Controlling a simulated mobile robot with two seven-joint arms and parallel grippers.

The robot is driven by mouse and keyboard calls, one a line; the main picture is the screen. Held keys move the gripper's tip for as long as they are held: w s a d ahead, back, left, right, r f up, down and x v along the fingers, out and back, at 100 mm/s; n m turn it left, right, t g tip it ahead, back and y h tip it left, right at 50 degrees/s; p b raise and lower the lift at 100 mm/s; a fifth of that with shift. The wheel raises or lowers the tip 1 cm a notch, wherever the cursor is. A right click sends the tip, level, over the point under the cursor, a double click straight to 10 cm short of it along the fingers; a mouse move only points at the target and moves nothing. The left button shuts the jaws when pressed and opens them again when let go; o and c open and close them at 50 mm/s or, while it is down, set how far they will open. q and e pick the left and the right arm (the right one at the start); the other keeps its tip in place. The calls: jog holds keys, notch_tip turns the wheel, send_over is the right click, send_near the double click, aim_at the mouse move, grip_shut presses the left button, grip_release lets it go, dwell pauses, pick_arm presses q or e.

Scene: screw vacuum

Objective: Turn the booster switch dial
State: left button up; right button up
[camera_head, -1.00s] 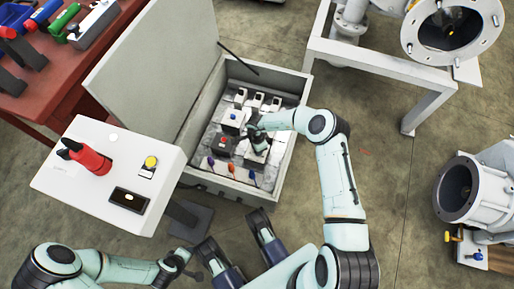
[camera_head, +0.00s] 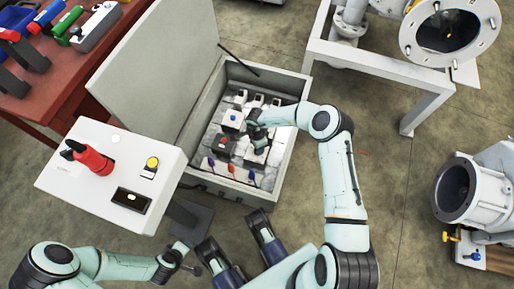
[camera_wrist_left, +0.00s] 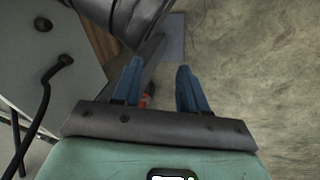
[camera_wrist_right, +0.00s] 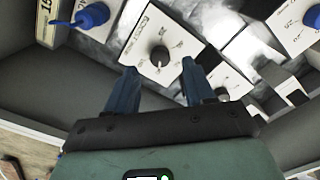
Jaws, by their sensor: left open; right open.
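A black round dial with a pale pointer mark (camera_wrist_right: 160,57) sits on a white plate, with small print around it that I cannot read. It lies inside the open grey box. My right gripper (camera_wrist_right: 158,68) is open and points at this dial, with its two blue fingertips on either side of it. I cannot tell whether they touch it. In the head view my right gripper (camera_head: 256,143) reaches into the box and hides the dial. My left gripper (camera_head: 234,228) is open and empty, above the floor in front of the box; it also shows in the left wrist view (camera_wrist_left: 157,67).
The grey box (camera_head: 285,160) holds several other switches, including blue and red ones; its lid (camera_head: 160,65) stands open. A white console (camera_head: 75,180) with a red knob and yellow button stands left. A red table (camera_head: 75,80) with tools is back left, pipe equipment (camera_head: 470,195) right.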

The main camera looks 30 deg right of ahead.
notch_tip(320, 180, up, 3)
jog(key=shift+p, duration=0.3)
pick_arm(q)
jog(key=shift+g, duration=0.4)
jog(key=s+d+r+p, duration=0.1)
jog(key=r, duration=0.1)
jog(key=s+d+r+p, duration=0.1)
jog(key=shift+s+d+r, duration=0.1)
jog(key=shift+s+r, duration=0.2)
jog(key=shift+r, duration=0.05)
pick_arm(e)
notch_tip(320, 180, up, 7)
jog(key=shift+f, duration=0.2)
